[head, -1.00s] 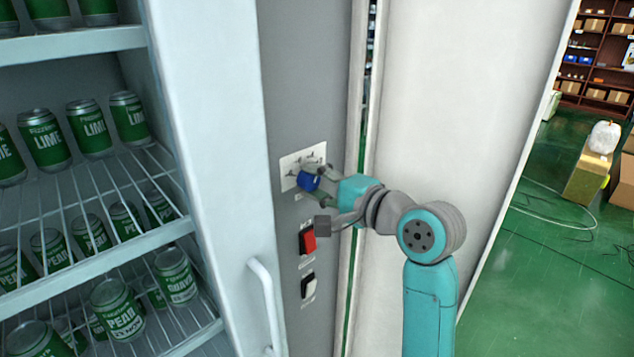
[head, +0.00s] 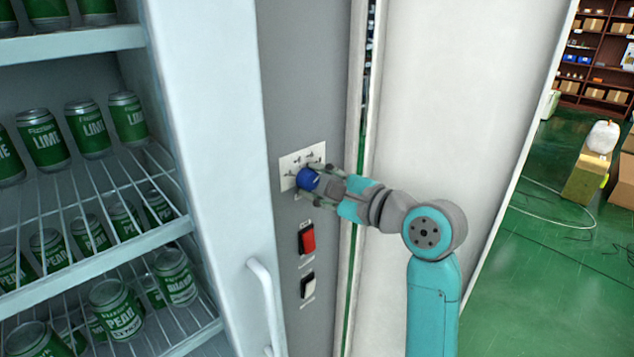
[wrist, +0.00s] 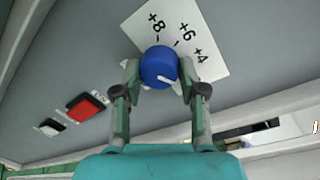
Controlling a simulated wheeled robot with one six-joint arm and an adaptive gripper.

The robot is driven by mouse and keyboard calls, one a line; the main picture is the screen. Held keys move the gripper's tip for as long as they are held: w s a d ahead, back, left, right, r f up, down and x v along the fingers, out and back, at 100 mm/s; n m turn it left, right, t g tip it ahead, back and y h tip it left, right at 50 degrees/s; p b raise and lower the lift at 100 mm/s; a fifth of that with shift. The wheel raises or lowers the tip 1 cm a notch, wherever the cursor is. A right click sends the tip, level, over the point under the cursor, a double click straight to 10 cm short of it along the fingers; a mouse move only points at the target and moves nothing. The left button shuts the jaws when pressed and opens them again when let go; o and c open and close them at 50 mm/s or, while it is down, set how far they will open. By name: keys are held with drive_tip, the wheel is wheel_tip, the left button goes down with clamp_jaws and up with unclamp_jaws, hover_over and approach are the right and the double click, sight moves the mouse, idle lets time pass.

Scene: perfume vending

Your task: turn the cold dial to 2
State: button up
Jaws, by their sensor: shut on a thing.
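The cold dial is a round blue knob (head: 307,179) with a white line, on a white label plate (head: 288,162) on the grey panel. In the wrist view the dial (wrist: 158,64) sits between the two fingers of my gripper (wrist: 159,75), which is shut on its sides. The white line points to the lower right there, toward the right finger. The marks +8, +6 and +4 show above and right of the dial; a mark for 2 is not visible. In the head view my gripper (head: 318,184) comes from the right and covers part of the plate.
A red switch (head: 308,239) and a white switch (head: 308,285) sit below the dial. A white door handle (head: 265,305) is to the lower left. Shelves of green cans (head: 118,308) are behind the frame at left. Green floor is open at far right.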

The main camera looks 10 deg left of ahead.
idle(0.3)
drive_tip(key=o, duration=1.1)
drive_tip(key=shift+o, duration=0.2)
drive_tip(key=v, duration=1.2)
drive_tip(key=shift+f, duration=0.1)
